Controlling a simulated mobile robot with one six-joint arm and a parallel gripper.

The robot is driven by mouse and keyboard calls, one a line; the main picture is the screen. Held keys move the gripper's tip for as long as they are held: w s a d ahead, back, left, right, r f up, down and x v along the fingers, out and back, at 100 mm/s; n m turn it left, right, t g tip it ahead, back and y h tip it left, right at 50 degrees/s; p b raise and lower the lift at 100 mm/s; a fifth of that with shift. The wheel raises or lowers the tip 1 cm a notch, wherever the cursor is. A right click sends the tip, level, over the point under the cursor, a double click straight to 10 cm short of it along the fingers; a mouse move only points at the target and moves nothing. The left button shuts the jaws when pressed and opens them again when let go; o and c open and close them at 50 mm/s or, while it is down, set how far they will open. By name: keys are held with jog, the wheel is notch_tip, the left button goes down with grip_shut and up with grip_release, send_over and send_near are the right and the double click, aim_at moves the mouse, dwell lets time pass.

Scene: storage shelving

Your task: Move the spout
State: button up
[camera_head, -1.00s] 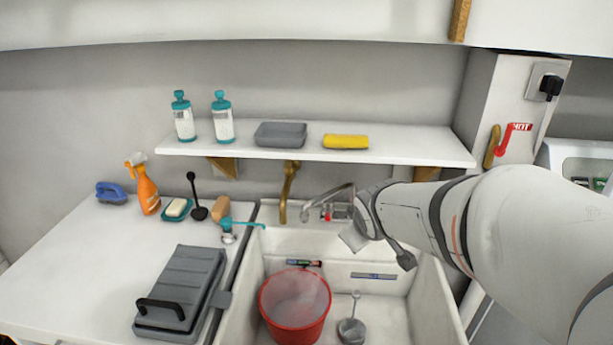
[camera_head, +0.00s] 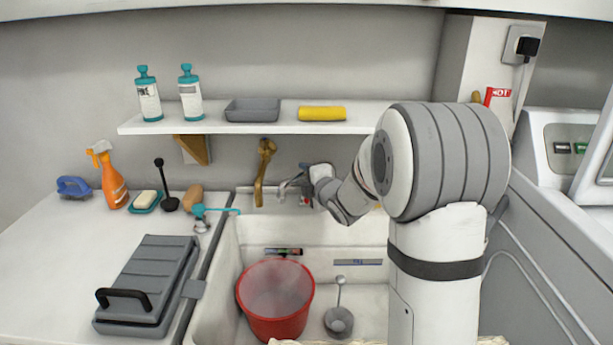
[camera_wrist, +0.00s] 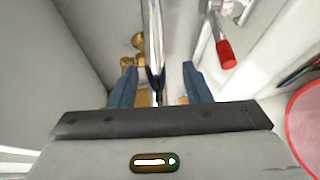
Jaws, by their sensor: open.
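The chrome spout (camera_head: 290,184) is at the back wall of the sink, partly hidden by my gripper in the head view. In the wrist view the spout (camera_wrist: 154,40) runs between the two blue fingers of my gripper (camera_wrist: 160,78). The fingers are apart, with a visible gap on each side of the spout. In the head view my gripper (camera_head: 303,172) is small and partly hidden at the spout. A tap handle with a red end (camera_wrist: 226,54) is right of the fingers in the wrist view.
A brass pipe (camera_head: 262,172) stands left of the spout. The white shelf (camera_head: 230,127) hangs above, holding bottles, a grey tray and a yellow roll. A red bucket (camera_head: 275,300) and a grey ladle (camera_head: 338,320) are in the sink (camera_head: 228,265). The counter is at left.

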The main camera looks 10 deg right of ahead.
jog(key=shift+x, duration=1.7)
jog(key=shift+c, duration=0.2)
grip_shut()
